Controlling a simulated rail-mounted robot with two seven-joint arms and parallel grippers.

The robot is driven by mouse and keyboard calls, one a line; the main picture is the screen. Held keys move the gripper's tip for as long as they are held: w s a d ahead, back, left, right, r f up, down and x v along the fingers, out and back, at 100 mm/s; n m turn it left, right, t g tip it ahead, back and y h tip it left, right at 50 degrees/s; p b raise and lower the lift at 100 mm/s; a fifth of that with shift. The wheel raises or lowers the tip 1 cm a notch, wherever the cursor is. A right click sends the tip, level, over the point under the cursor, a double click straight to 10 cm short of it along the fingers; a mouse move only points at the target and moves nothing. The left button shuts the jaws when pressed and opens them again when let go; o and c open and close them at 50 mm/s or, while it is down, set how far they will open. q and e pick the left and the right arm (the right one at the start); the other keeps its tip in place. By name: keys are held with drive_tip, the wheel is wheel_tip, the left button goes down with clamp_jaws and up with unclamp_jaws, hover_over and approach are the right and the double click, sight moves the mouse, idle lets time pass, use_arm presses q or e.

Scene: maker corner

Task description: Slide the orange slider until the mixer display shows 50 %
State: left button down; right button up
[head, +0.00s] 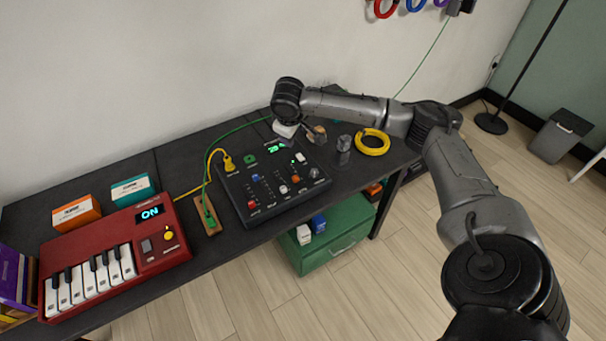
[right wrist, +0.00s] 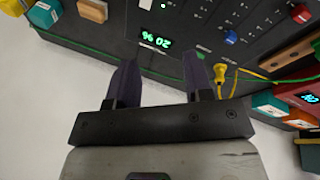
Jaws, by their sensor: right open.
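The black mixer (head: 272,208) lies on the dark desk, with several coloured sliders on its top. The orange slider (head: 295,179) is at the right of the slider group, near a white one (head: 283,189). The mixer display (head: 275,148) glows green and seems to read 20 %; it also shows tilted in the right wrist view (right wrist: 155,40). My right gripper (right wrist: 163,82) is open and empty, its two dark fingers apart. My left gripper is not in view.
A red keyboard (head: 115,245) with a lit ON display stands at the left. A yellow plug (head: 229,163) and green cable (head: 240,127) are at the mixer's left and back.

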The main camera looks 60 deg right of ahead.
sight(295, 177)
drive_tip(key=f+m+y+b, duration=0.1)
drive_tip(key=f+m, duration=0.1)
drive_tip(key=f, duration=0.2)
drive_tip(key=s+a+f+m+g+y, duration=0.1)
drive_tip(key=f+m, duration=0.1)
drive_tip(key=f, duration=0.3)
drive_tip(key=s+f+m+y+b, duration=0.1)
drive_tip(key=f, duration=0.4)
drive_tip(key=shift+a+f+m+b, duration=0.2)
drive_tip(key=shift+a+m+b, duration=0.1)
drive_tip(key=shift+a+m, duration=0.1)
drive_tip(key=shift+f, duration=0.65)
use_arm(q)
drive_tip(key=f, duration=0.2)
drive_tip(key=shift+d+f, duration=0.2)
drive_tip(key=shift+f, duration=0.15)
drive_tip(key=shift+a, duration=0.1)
use_arm(e)
drive_tip(key=shift+w, duration=0.1)
drive_tip(key=c, duration=0.7)
clamp_jaws()
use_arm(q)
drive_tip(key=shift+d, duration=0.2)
